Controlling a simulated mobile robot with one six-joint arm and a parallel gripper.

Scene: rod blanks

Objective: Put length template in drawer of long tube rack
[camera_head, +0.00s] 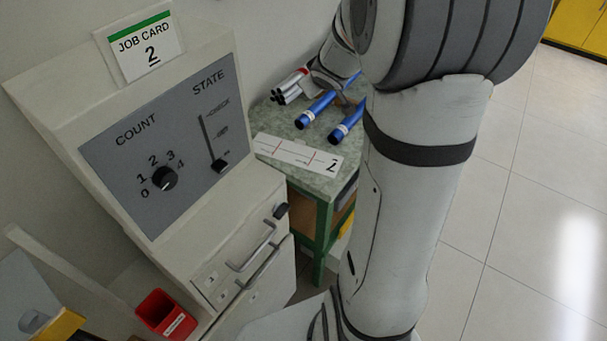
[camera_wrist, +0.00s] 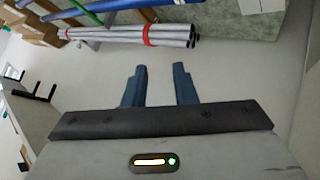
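The length template is probably the white strip (camera_head: 297,153) with red marks and a digit. It lies flat near the front edge of the green table top (camera_head: 318,183) in the head view. My gripper (camera_wrist: 158,72) is open and empty in the wrist view, with bare floor or wall between its fingers. A bundle of grey tubes with a red band (camera_wrist: 150,35) lies beyond the fingertips, apart from them. In the head view my arm hides most of my gripper. I cannot make out for certain a long tube rack or its drawer.
Two blue tubes (camera_head: 318,108) lie on the table, with the grey bundle (camera_head: 291,84) behind. At left stands a console (camera_head: 105,137) with job card 2 (camera_head: 147,46), a dial, a slider and handled drawers (camera_head: 248,246). A red bin (camera_head: 163,312) is below. Floor at right is clear.

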